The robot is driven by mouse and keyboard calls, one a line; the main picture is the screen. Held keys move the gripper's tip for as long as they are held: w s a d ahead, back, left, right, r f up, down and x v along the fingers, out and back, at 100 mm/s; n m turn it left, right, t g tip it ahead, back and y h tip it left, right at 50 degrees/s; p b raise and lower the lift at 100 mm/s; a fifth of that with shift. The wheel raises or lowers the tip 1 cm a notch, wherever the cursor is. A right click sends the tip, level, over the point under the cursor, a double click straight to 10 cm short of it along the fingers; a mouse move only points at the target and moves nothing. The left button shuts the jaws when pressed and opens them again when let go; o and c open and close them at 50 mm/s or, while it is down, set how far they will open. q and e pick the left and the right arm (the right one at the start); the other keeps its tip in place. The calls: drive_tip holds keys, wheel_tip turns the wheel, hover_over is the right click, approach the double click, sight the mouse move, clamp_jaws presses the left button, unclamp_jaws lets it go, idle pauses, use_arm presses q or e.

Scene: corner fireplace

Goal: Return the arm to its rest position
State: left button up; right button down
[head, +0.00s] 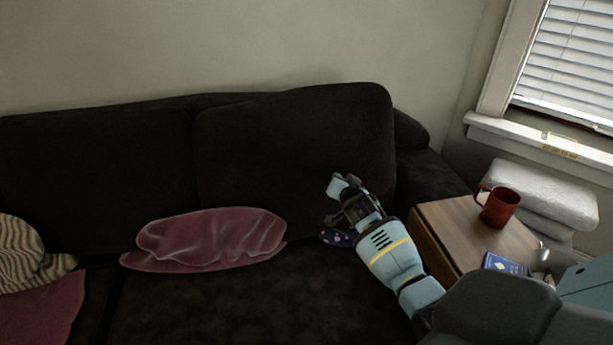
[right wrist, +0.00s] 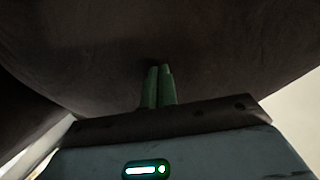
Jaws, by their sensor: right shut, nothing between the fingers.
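My right gripper (head: 338,186) reaches in from the lower right over the dark sofa (head: 232,307), in front of its right back cushion. In the right wrist view its two green fingers (right wrist: 158,88) are together with nothing between them, and dark sofa fabric fills the view beyond. Whether they touch the fabric, I cannot tell. A dark blue spotted item (head: 336,238) lies on the seat by the gripper, partly hidden by my arm. My left gripper is not in view.
A wooden side table (head: 445,232) right of my arm bears a red mug (head: 500,206) and a blue box or book (head: 502,263). A pink cushion (head: 212,237) lies on the sofa. A striped cushion (head: 22,254) is at far left. A window sill (head: 540,140) is at upper right.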

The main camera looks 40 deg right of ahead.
drive_tip(key=shift+s+a+r+p, duration=0.2)
drive_tip(key=shift+s+a+p, duration=0.1)
drive_tip(key=shift+s+p, duration=0.25)
